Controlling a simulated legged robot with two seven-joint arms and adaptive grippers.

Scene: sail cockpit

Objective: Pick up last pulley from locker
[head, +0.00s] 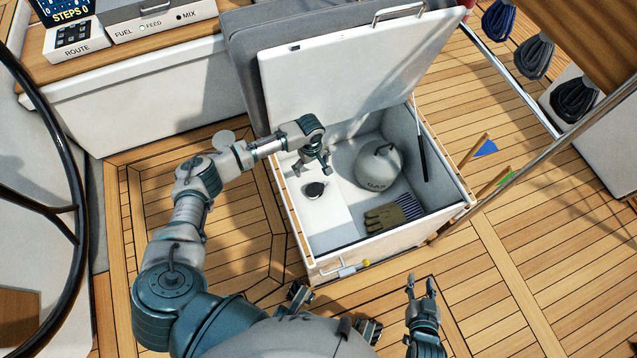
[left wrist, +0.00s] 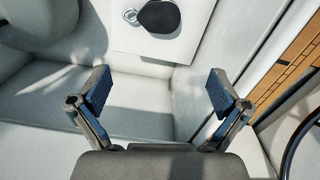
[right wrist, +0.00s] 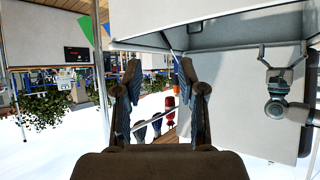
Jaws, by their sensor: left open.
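The locker (head: 405,228) stands open with its white lid (head: 340,75) raised. A dark round pulley with a metal eye (head: 314,190) lies on a white shelf at the left inside the locker. The pulley also shows at the top of the left wrist view (left wrist: 160,16). My left gripper (head: 314,168) is inside the locker opening, just behind the pulley and apart from it. Its fingers are spread and empty in the left wrist view (left wrist: 158,92). My right gripper (head: 422,285) is outside, in front of the locker; its fingers are apart and empty in the right wrist view (right wrist: 160,85).
A grey gas bottle (head: 379,168) and a pair of gloves (head: 394,213) lie in the locker. A dark lid strut (head: 419,140) rises on its right side. A steering wheel (head: 72,180) is at the far left. Rope coils (head: 535,57) hang at the upper right.

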